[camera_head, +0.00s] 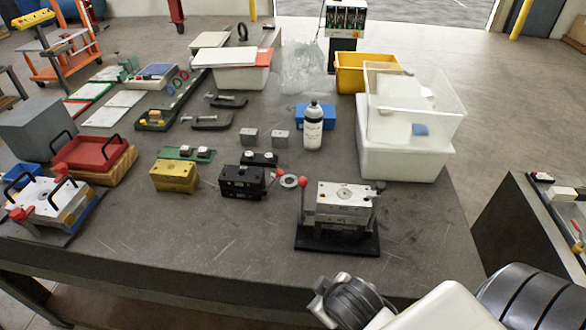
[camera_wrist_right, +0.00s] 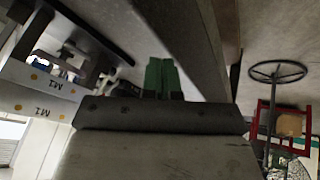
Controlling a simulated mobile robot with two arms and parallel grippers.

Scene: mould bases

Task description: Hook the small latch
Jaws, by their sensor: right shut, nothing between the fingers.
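A mould base (camera_head: 343,203) of light metal plates stands on a black base plate (camera_head: 337,241) near the table's front edge. A lever with a red ball knob (camera_head: 303,183) rises at its left side, and dark hardware with a dark knob (camera_head: 379,186) is at its right side. Plates marked M1 (camera_wrist_right: 45,90) show at the left of the right wrist view, with a dark bar (camera_wrist_right: 93,33) beside them. I cannot tell which part is the small latch. My right gripper (camera_wrist_right: 161,66), with green fingertips, is shut and empty, apart from the plates. My left gripper is not in view.
A black block (camera_head: 242,181) and yellow block (camera_head: 174,176) stand left of the mould base. A white bottle (camera_head: 313,128) and white bin (camera_head: 403,163) are behind it. A red tray (camera_head: 92,152) is at far left. Bare tabletop lies in front of the blocks.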

